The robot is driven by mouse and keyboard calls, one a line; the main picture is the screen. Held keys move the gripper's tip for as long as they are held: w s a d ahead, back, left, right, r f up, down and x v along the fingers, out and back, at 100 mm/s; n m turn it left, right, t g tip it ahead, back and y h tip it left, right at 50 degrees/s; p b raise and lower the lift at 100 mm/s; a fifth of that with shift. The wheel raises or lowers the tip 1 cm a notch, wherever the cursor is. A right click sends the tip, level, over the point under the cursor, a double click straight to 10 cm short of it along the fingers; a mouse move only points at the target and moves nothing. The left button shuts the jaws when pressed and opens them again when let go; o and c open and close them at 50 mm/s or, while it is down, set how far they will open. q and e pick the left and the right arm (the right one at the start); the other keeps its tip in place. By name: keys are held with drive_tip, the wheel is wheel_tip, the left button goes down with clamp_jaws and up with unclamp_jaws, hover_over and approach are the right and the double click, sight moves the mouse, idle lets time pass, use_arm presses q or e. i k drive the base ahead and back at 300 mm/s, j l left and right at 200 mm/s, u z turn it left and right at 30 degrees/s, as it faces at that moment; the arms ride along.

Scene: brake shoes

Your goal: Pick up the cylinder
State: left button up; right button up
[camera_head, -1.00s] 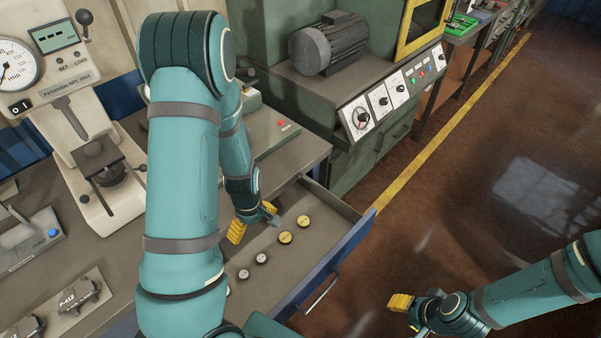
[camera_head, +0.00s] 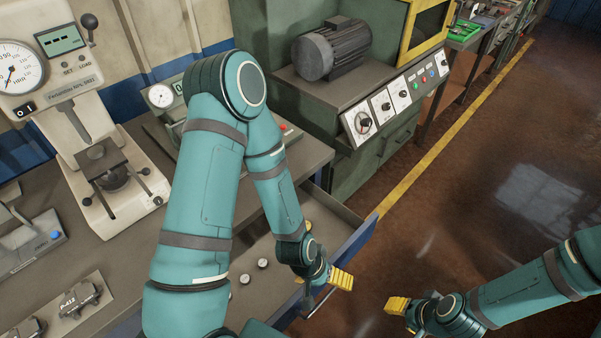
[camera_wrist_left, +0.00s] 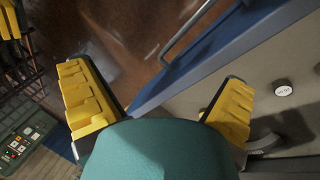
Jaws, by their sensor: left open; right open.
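Small round cylinders sit in the open drawer (camera_head: 250,248). Two have pale tops, one pale cylinder (camera_head: 263,263) and another pale cylinder (camera_head: 244,278) nearer the drawer's left. A yellow-topped cylinder (camera_head: 307,225) shows partly behind my left arm. My left gripper (camera_head: 322,285) is open and empty by the drawer's blue front, right of the pale cylinders. In the left wrist view, its spread yellow fingers (camera_wrist_left: 160,105) have the blue drawer front between them; a pale-topped cylinder (camera_wrist_left: 284,88) lies outside them to the right. My right gripper (camera_head: 414,310) is open and empty over the floor.
The drawer's blue front (camera_head: 356,243) and its handle are close to my left gripper. A workbench (camera_head: 135,245) with a press and gauges is at the left. A green machine (camera_head: 375,150) with a motor (camera_head: 332,48) stands behind. The brown floor (camera_head: 480,210) at right is clear.

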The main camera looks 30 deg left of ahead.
sight(262, 263)
drive_tip(key=u, duration=1.3)
